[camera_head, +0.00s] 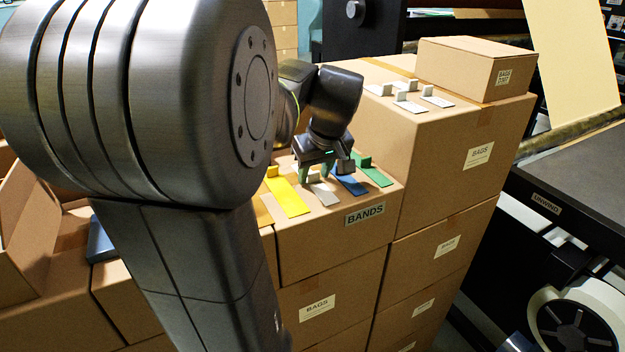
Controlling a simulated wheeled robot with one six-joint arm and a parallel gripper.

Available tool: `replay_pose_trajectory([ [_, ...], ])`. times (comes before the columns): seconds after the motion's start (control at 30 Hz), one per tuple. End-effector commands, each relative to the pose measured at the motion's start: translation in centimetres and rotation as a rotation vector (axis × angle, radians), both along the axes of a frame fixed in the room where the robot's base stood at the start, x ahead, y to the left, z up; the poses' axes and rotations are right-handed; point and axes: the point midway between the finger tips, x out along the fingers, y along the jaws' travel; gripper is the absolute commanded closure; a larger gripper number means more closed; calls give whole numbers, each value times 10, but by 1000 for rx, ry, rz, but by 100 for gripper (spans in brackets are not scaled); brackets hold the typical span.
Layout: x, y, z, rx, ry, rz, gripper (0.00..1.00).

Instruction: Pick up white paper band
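The white paper band (324,194) lies flat on top of the carton labelled BANDS, a pale strip with a small upright tab at its far end. It lies between a yellow band (288,198) and a blue band (348,184). A green band (376,175) lies farther right. My gripper (315,174) points down over the far end of the white band. Its two fingers stand apart, one on each side of the tab. The view is too small to tell whether they touch it. The band still rests on the carton.
The BANDS carton (330,240) adjoins a taller carton stack (455,140) at right. Several white tabbed pieces (408,105) and a small closed box (465,68) sit on that stack. An open carton (28,225) stands at left. A dark machine (580,200) labelled UNWIND is at right.

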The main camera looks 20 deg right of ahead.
Motion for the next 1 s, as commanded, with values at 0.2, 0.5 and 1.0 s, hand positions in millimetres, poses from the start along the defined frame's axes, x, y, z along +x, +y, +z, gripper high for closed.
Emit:
replay_pose_trajectory([
  [0.2,0,0,0,0,0,0,97],
  [0.5,0,0,1,0,-1,0,97],
  [1.0,1,0,83,-2,-3,0,97],
])
